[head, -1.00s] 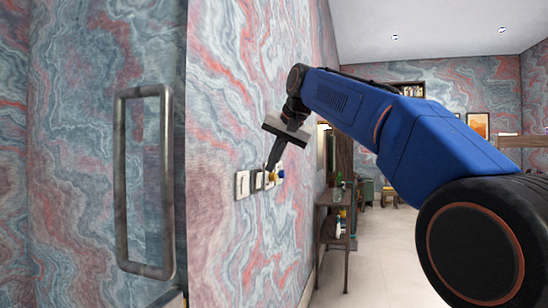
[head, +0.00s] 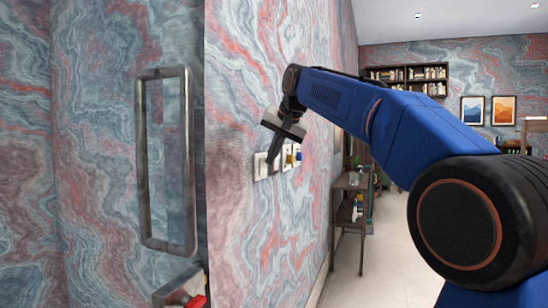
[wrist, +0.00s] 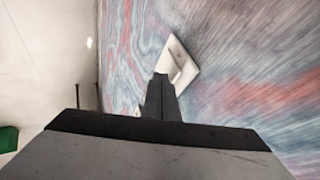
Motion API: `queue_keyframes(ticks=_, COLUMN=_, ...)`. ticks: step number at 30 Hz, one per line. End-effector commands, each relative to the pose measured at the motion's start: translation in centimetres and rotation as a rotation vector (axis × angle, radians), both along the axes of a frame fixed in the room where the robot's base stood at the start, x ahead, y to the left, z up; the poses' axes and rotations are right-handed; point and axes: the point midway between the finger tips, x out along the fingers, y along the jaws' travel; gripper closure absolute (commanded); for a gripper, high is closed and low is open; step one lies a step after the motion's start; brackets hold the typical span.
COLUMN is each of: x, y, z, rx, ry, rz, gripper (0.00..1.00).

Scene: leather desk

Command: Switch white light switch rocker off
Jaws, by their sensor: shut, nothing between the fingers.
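The white light switch (head: 260,167) is at the near left end of a row of switches on the marbled wall. In the wrist view its white plate (wrist: 184,66) with a raised rocker shows just beyond the fingertips. My gripper (head: 272,170) is shut and empty, its fingers pointing down beside the right edge of the white switch. In the wrist view the gripper (wrist: 160,77) overlaps the plate's lower left side. I cannot tell whether it touches the rocker. The fingers hide part of the row in the head view.
Switches with yellow (head: 288,157) and blue (head: 298,156) parts sit farther along the row. A large metal handle (head: 147,165) stands at the left. A red-handled object (head: 194,301) is at the bottom.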

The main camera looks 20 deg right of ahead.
Motion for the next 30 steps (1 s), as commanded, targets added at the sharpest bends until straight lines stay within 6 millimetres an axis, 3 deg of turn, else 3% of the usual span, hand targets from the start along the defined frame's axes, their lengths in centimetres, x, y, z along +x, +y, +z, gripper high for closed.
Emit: queue_keyframes(ticks=30, x=0.4, y=0.5, z=1.8, rx=0.000, ry=0.001, rz=0.000, gripper=1.00)
